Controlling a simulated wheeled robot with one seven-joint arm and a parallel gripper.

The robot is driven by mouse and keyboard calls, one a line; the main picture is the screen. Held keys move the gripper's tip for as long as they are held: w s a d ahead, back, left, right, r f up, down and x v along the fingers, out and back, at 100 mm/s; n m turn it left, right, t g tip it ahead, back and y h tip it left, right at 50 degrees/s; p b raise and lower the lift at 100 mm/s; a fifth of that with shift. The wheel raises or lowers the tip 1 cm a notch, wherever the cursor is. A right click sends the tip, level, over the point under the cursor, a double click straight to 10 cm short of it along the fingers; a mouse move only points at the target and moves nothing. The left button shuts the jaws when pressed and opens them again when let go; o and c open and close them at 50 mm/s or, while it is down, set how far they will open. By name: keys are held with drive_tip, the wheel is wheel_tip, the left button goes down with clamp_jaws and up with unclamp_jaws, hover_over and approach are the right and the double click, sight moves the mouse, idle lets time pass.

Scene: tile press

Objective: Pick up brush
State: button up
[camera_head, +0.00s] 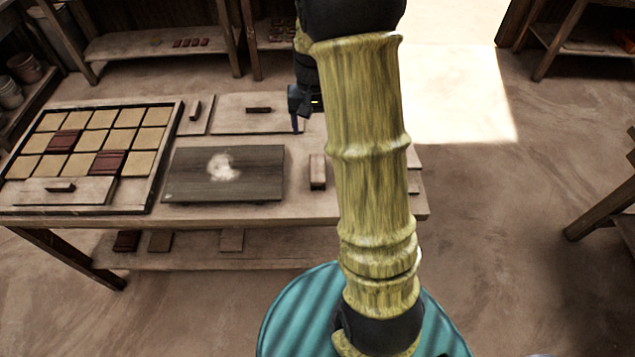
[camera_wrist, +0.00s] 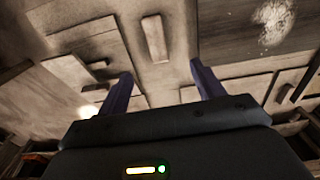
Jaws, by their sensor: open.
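A small upright-looking wooden block (camera_head: 317,172), possibly the brush, lies on the table just right of the dark board; no bristles can be made out. It also shows in the wrist view as a pale oblong block (camera_wrist: 155,38), beyond the fingertips and roughly in line with the gap between them. My gripper (camera_head: 296,122) is over the back part of the table, behind the block and apart from it. In the wrist view its two dark fingers (camera_wrist: 163,78) are spread with nothing between them. My arm hides part of the table's right side.
The dark board (camera_head: 190,188) bears a white powdery patch (camera_head: 224,167). A framed tile tray (camera_head: 165,150) with tan and red tiles fills the table's left. Flat panels with handles (camera_head: 230,123) lie at the back. The wooden table (camera_head: 250,215) has a lower shelf (camera_head: 195,245).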

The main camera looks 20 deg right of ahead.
drive_tip(key=shift+w+d+f, duration=0.25)
drive_tip(key=shift+w+f, duration=0.05)
drive_tip(key=shift+f, duration=0.05)
drive_tip(key=p, duration=0.1)
approach(318, 167)
drive_tip(key=f, duration=0.5)
drive_tip(key=shift+w+a+f, duration=0.2)
drive_tip(key=shift+w+a, duration=0.1)
drive_tip(key=shift+a, duration=0.05)
drive_tip(key=shift+d+f+p, duration=0.15)
drive_tip(key=shift+f+p, duration=0.2)
drive_tip(key=shift+f, duration=0.95)
drive_tip(key=shift+d+f+p, duration=0.15)
drive_tip(key=shift+f+p, duration=0.15)
drive_tip(key=shift+f, duration=1)
drive_tip(key=shift+s, duration=0.1)
drive_tip(key=shift+c, duration=0.5)
